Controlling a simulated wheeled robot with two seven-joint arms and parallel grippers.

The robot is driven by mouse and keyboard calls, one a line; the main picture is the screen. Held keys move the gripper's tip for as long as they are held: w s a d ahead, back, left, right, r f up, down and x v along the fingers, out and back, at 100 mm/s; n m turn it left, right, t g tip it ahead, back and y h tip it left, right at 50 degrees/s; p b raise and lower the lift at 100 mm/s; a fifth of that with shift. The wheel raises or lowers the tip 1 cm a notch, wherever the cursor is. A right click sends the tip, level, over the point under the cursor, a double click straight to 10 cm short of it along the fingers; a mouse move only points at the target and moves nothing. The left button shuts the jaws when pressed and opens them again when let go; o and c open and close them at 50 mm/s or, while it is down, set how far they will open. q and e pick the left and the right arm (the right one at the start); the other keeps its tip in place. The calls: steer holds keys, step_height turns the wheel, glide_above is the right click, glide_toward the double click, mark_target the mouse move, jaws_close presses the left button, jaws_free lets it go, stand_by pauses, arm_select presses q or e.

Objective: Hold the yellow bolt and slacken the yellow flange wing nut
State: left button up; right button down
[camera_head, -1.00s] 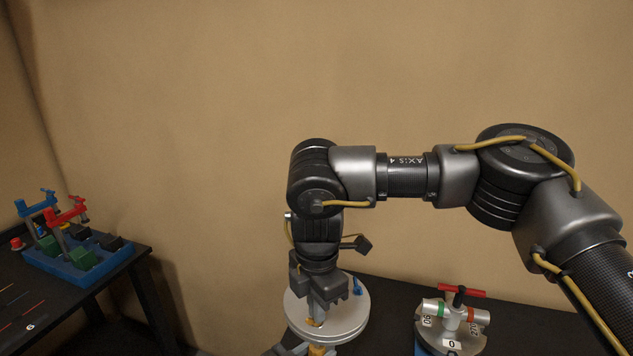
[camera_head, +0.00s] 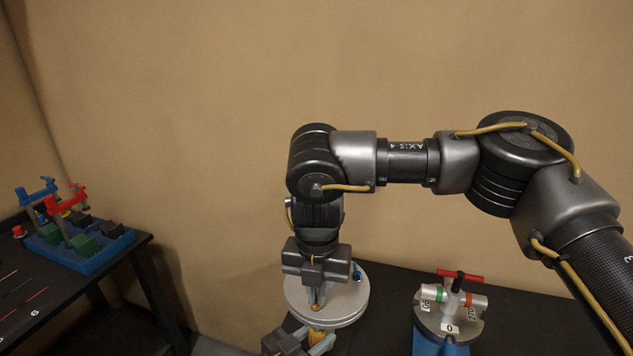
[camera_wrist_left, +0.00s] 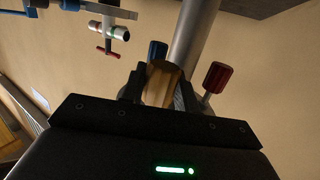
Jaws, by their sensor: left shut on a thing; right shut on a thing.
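The yellow bolt (camera_head: 322,342) shows at the bottom of the head view, below the round grey flange disc (camera_head: 335,318). My left gripper (camera_head: 302,342) is shut on it from the left. In the left wrist view the yellow bolt (camera_wrist_left: 161,82) sits between the left jaws. My right gripper (camera_head: 318,304) points down over the top of the disc. It is shut on a small yellow-orange part (camera_head: 317,307), which looks like the yellow flange wing nut; its wings are mostly hidden by the fingers.
A blue part (camera_head: 357,271) stands on the disc's back right edge; a red knob (camera_wrist_left: 217,78) shows beside the left jaws. A valve fixture with a red T-handle (camera_head: 460,276) stands at right. A blue clamp base (camera_head: 95,254) sits on the left table.

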steer(key=shift+f, duration=0.15)
steer(key=n, duration=0.4)
steer(key=shift+n, duration=0.4)
steer(key=n, duration=0.3)
steer(key=shift+n, duration=0.9)
steer(key=shift+f, duration=0.1)
